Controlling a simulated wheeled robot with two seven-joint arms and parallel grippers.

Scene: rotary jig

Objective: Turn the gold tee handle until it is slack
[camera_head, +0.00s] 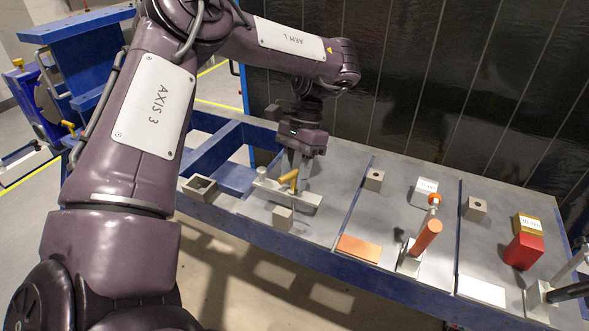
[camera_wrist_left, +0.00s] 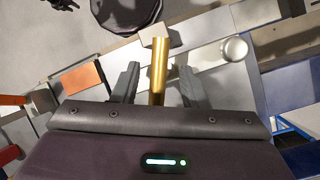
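The gold tee handle (camera_head: 288,176) sits on a pale metal bar fixture (camera_head: 306,196) at the left part of the bench. My left gripper (camera_head: 297,172) is low over it, pointing down. In the left wrist view the gold handle (camera_wrist_left: 158,72) stands between the two dark fingers of my left gripper (camera_wrist_left: 157,85). A gap shows on each side of the handle, so the fingers are open around it and apart from it. The handle's lower end is partly hidden by the gripper body.
On the bench (camera_head: 335,215), an orange-handled clamp (camera_head: 427,236), an orange plate (camera_head: 358,248) and a red block (camera_head: 523,251) lie to the right. A small grey block (camera_head: 283,217) stands in front of the fixture. A dark panel wall (camera_head: 440,90) rises behind.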

